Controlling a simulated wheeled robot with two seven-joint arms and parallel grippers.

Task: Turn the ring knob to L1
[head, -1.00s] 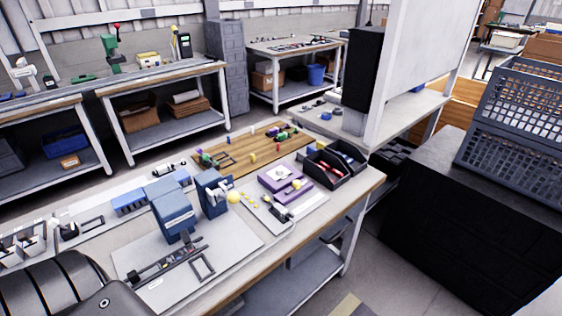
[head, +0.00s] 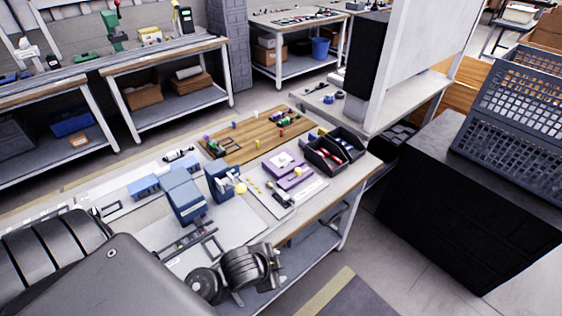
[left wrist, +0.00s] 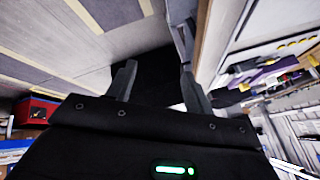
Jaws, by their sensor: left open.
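I cannot make out a ring knob or an L1 mark in either view. In the head view the bench (head: 325,200) holds a purple block (head: 284,165) with a white top, a blue upright device (head: 184,200) and a smaller blue device (head: 219,183) with a yellow ball (head: 240,188) beside it. My left arm comes in from the left, and its dark wrist end is over the bench's front edge. In the left wrist view my left gripper (left wrist: 158,76) has its fingers apart with nothing between them. My right gripper is not in view.
A black bin (head: 333,155) with red-handled items stands at the bench's right end. A wooden board (head: 245,143) with small coloured parts lies behind. A black cabinet (head: 430,210) and a dark crate (head: 515,110) stand to the right. The floor in front is clear.

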